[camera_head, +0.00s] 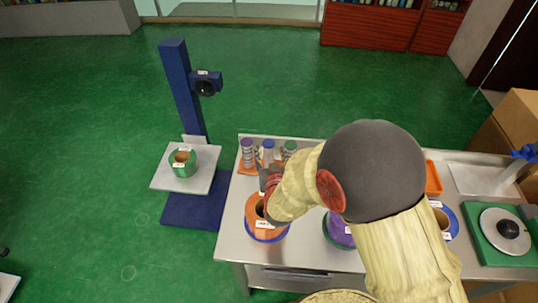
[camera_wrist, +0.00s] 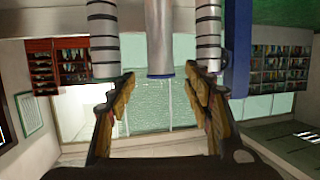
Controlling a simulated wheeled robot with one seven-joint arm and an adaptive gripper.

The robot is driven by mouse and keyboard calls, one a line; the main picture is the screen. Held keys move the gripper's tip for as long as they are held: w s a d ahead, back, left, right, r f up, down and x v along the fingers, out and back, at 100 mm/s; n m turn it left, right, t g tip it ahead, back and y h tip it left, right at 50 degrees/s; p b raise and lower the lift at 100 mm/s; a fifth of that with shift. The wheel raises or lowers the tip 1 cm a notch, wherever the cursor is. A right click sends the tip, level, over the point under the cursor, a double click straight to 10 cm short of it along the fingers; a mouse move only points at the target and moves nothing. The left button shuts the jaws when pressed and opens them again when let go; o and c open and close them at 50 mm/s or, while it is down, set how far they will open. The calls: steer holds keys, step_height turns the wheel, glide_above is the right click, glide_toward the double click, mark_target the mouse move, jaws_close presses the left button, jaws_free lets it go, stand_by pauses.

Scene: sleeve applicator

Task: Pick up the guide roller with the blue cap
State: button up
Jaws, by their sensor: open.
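The guide roller with the blue cap (camera_head: 268,155) stands upright between two others on an orange tray at the back left of the steel table. In the wrist view the scene is upside down, and this plain grey roller (camera_wrist: 159,38) hangs from the top with its blue rim lowest. My gripper (camera_head: 268,181) is just in front of the rollers, pointing at them. In the wrist view my gripper (camera_wrist: 160,80) is open and empty. The blue-capped roller lines up with the gap between the fingers; I cannot tell how far beyond the tips it is.
A purple-capped banded roller (camera_head: 247,155) and a green-capped one (camera_head: 290,150) stand close on either side. An orange spool (camera_head: 262,227) on a blue base is below my gripper. A blue stand (camera_head: 182,90) with a plate is left of the table.

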mark_target(269, 147)
steer(key=x, duration=0.2)
steer(key=b+x, duration=0.1)
steer(key=x, duration=0.2)
steer(key=shift+w+r+b, duration=0.2)
steer(key=shift+w+b, duration=0.15)
steer(key=shift+w, duration=0.05)
steer(key=shift+c, duration=1.4)
jaws_close()
